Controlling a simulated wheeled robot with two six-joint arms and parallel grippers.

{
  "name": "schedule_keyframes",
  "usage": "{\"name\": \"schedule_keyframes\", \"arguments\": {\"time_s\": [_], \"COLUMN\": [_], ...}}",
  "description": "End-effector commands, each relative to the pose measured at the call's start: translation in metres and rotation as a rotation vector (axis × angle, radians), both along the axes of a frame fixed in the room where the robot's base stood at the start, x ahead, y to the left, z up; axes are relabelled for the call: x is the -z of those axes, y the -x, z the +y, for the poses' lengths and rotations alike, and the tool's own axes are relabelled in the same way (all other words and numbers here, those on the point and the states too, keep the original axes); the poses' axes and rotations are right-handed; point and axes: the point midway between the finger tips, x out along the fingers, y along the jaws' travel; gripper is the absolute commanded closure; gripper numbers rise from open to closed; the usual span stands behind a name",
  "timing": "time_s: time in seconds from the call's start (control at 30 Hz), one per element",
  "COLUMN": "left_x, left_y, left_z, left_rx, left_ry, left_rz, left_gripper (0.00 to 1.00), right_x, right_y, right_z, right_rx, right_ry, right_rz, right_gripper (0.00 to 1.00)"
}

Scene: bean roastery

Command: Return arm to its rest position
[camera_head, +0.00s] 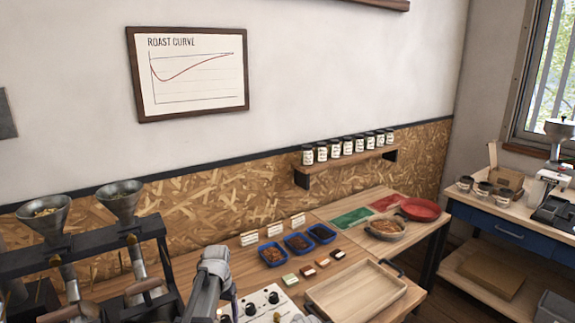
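A grey jointed link (213,280), which looks like part of my arm, rises from the bottom edge left of the white control panel. I cannot tell which arm it belongs to. No gripper fingertips can be made out, and nothing held is visible. The lower part of the link is cut off by the frame.
A wooden tray (325,296) lies empty at the table front, right of the control panel (258,304). Behind are blue bins (322,233) and small coloured blocks (308,271). A roaster frame with funnels (120,197) stands left. A round pan (386,228) and red dish (420,209) are right.

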Motion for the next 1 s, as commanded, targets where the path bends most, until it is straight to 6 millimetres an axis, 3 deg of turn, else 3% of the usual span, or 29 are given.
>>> {"name": "schedule_keyframes", "arguments": {"time_s": [0.47, 1.0], "left_x": [0.0, -0.061], "left_y": [0.0, 0.0], "left_z": [0.0, 0.0], "left_rx": [0.0, 0.0], "left_ry": [0.0, 0.0], "left_rz": [0.0, 0.0], "left_gripper": [0.28, 0.28], "right_x": [0.0, -0.061], "right_y": [0.0, 0.0], "right_z": [0.0, 0.0], "right_rx": [0.0, 0.0], "right_ry": [0.0, 0.0], "right_rz": [0.0, 0.0], "right_gripper": [0.0, 0.0]}}
